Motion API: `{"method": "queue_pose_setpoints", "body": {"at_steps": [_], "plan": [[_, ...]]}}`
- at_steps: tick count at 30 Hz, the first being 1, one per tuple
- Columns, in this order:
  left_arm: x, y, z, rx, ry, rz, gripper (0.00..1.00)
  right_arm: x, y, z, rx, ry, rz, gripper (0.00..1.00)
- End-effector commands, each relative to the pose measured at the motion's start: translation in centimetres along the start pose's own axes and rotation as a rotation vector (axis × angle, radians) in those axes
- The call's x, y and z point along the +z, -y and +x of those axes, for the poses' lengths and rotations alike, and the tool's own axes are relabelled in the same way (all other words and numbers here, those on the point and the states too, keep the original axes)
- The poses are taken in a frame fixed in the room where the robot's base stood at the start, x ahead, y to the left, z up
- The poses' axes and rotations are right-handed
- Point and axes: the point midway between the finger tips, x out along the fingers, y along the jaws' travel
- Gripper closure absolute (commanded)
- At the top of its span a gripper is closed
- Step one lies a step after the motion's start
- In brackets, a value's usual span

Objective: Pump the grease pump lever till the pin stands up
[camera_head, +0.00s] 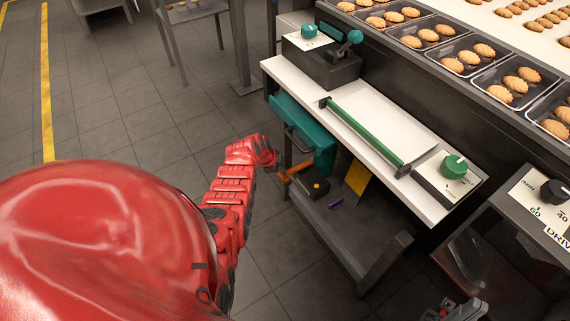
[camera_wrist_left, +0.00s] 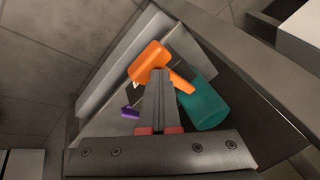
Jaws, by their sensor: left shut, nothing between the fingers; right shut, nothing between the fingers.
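A dark box with a yellow spot on top (camera_head: 317,187) sits on the lower shelf under the white counter; I take it for the grease pump. An orange lever (camera_head: 297,170) reaches left from it. In the left wrist view an orange part (camera_wrist_left: 150,60) lies just beyond the fingertips, with a teal cylinder (camera_wrist_left: 205,106) beside it. My left gripper (camera_wrist_left: 160,72) is shut and empty, its tips overlapping the orange part; I cannot tell whether they touch. I cannot make out a standing pin. My right gripper (camera_head: 468,309) is shut and empty at the bottom right.
A teal drawer-like front (camera_head: 312,139) with a dark handle hangs above the lever. A purple piece (camera_head: 336,203) and a yellow plate (camera_head: 357,178) are near the pump. The counter (camera_head: 400,135) overhangs the shelf. Floor at left is clear.

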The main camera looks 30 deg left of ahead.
Motion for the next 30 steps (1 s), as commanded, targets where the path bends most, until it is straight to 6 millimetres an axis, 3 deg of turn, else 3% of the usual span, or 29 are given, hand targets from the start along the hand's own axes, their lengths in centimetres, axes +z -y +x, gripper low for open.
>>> {"method": "queue_pose_setpoints", "body": {"at_steps": [14,30], "plan": [[-0.1,0.1,-0.2,-0.001,0.000,0.000,1.00,0.0,0.0,0.1,0.000,0.000,0.000,1.00],[-1.7,1.8,-2.3,-0.002,0.001,0.002,1.00,-0.2,-0.1,1.1,0.000,0.000,0.000,1.00]]}}
